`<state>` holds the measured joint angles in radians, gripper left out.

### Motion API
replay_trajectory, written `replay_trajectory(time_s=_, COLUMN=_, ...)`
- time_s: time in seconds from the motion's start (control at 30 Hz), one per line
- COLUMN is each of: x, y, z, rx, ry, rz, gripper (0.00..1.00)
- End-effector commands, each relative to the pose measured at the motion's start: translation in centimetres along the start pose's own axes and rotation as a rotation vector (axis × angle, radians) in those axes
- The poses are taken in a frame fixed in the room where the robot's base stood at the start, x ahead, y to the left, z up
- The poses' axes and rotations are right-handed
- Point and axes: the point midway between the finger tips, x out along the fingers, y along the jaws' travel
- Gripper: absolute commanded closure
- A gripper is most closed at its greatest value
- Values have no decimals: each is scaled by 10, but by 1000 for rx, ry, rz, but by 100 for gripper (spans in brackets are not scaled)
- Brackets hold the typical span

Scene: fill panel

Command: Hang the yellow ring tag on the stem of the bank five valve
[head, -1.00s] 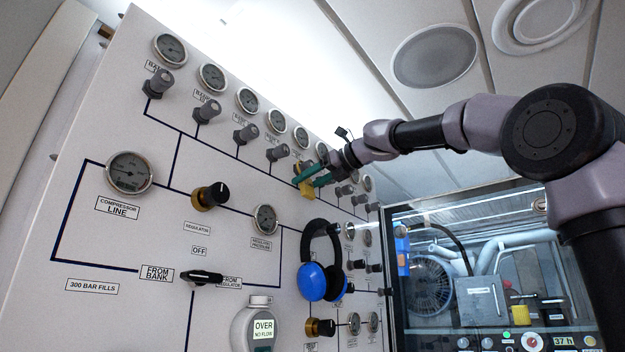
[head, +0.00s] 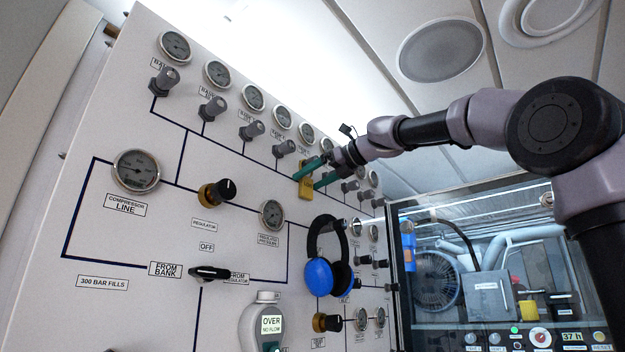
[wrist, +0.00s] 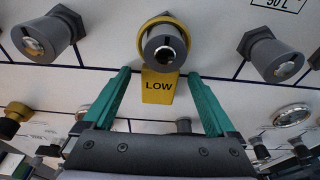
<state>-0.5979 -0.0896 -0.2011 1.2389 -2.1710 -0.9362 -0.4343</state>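The yellow ring tag (wrist: 158,96), marked LOW, hangs with its ring around a grey valve (wrist: 164,45) in the wrist view. Its plate points down against the white panel. In the head view the tag (head: 305,187) is at the fifth valve from the left in the top row; that valve is mostly hidden behind my gripper. My gripper (wrist: 157,92) has its two green fingers spread, one on each side of the tag plate with a gap to both. It also shows in the head view (head: 318,172), close to the panel.
Neighbouring valves stand close on the left (wrist: 46,36) and right (wrist: 274,58). Gauges (head: 254,97) run above the valve row. Blue headphones (head: 325,272) hang lower on the panel. A glass-fronted compressor cabinet (head: 480,290) stands to the right.

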Motion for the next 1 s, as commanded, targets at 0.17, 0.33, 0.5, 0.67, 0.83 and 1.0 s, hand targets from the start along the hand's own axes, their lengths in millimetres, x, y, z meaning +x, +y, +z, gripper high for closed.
replay_trajectory(time_s=0.17, x=0, y=0, z=0, rx=0, ry=0, rz=0, gripper=9)
replay_trajectory(time_s=0.33, x=-8, y=0, z=0, rx=0, ry=0, rz=-1, gripper=9)
replay_trajectory(time_s=0.5, x=-38, y=0, z=1, rx=0, ry=-3, rz=-3, gripper=9)
replay_trajectory(time_s=0.67, x=-70, y=-1, z=1, rx=0, ry=-3, rz=-3, gripper=9)
replay_trajectory(time_s=0.83, x=-96, y=0, z=0, rx=0, ry=-1, rz=-1, gripper=9)
replay_trajectory(time_s=1.0, x=-107, y=0, z=0, rx=0, ry=0, rz=-1, gripper=9)
